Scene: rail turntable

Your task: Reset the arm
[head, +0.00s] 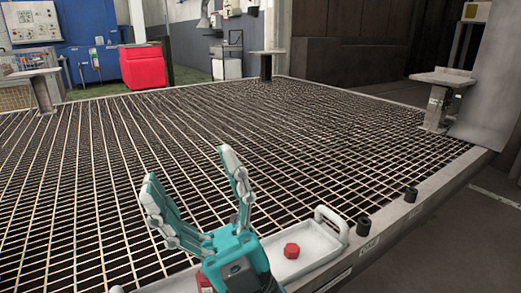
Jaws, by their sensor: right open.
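My right gripper (190,187), teal with pale finger pads, rises from the bottom middle of the head view. Its fingers point up and are spread apart, with nothing between them. It stands in front of a white tray (325,240) on the near side of the metal grating and hides part of it. A red hexagonal piece (291,250) lies in the tray, right of the gripper. Another red piece (204,283) is partly hidden behind my gripper's wrist. My left gripper is not in the head view.
The wide grating (150,150) is mostly clear. Pedestals stand at the left (42,93), back (266,65) and right (437,105). A red box (143,66) sits beyond the grating.

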